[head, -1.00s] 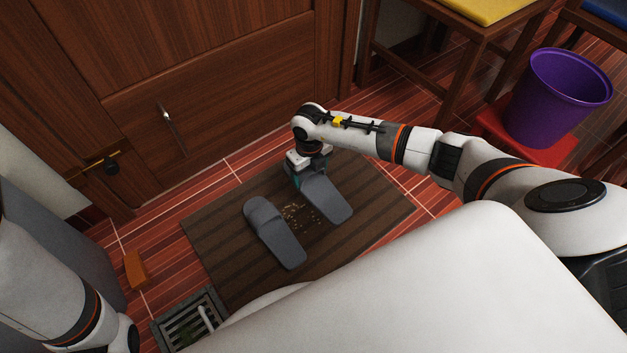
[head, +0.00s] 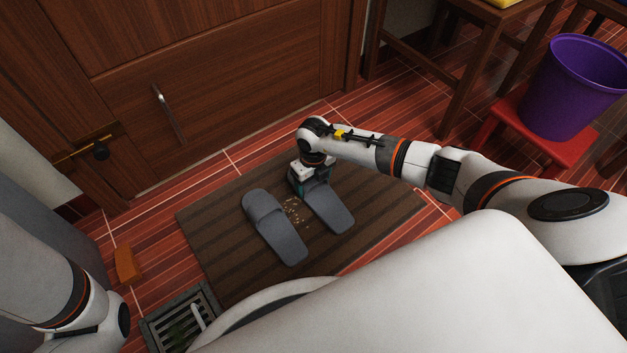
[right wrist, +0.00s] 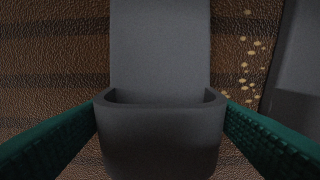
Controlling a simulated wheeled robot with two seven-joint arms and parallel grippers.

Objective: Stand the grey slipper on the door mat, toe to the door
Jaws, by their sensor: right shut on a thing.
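Two grey slippers are on the brown striped door mat (head: 215,238), side by side with toes toward the wooden door (head: 215,65). The left one (head: 282,242) stands free. My right gripper (head: 314,184) is at the toe end of the right one (head: 330,212), fingers pointing down. In the right wrist view, its teal fingers sit on both sides of that slipper's strap (right wrist: 160,135) and grip it. The sole (right wrist: 160,45) looks flat on or just above the mat; I cannot tell which.
Small crumbs (head: 293,210) lie on the mat between the slippers. A floor drain (head: 180,318) and an orange block (head: 127,265) are at left. A purple bucket (head: 570,90) stands on a red stool (head: 545,150) at right, near a wooden stool (head: 462,75).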

